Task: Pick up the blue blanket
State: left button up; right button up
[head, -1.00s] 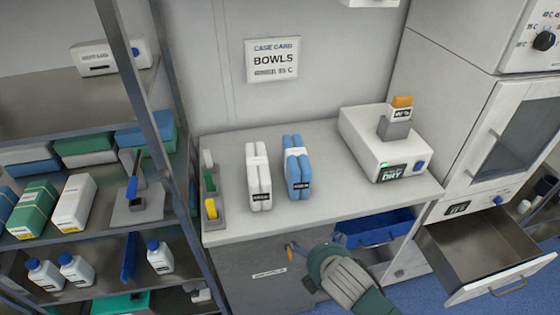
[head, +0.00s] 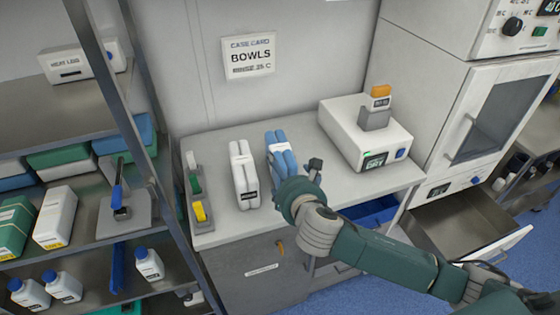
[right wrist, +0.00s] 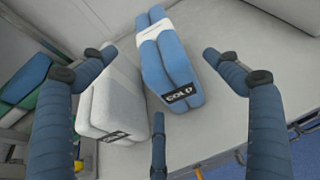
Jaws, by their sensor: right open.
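The blue blanket (head: 279,150) is a folded blue bundle with a white band, standing on the counter; its front is hidden by my right gripper in the head view. In the right wrist view the blanket (right wrist: 168,62) shows a black "COLD" label and lies between the spread fingers. My right gripper (head: 305,178) is open and empty, just in front of and above the blanket; its fingers (right wrist: 152,75) are apart in the wrist view. Contact with the blanket cannot be seen. My left gripper is not in view.
A white blanket (head: 243,176) stands close to the left of the blue one. A white box device (head: 352,138) with a dispenser on top sits to the right. An open drawer (head: 470,215) juts out at right.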

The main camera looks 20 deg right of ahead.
jog(key=x, duration=0.3)
jog(key=shift+w, duration=0.15)
jog(key=p+x, duration=0.1)
jog(key=x, duration=0.3)
jog(key=shift+w+f+p, duration=0.1)
jog(key=shift+w+p, duration=0.2)
jog(key=shift+w, duration=0.05)
jog(key=shift+w+f, duration=0.15)
jog(key=shift+w, duration=0.15)
jog(key=shift+s, duration=0.1)
jog(key=c, duration=1.5)
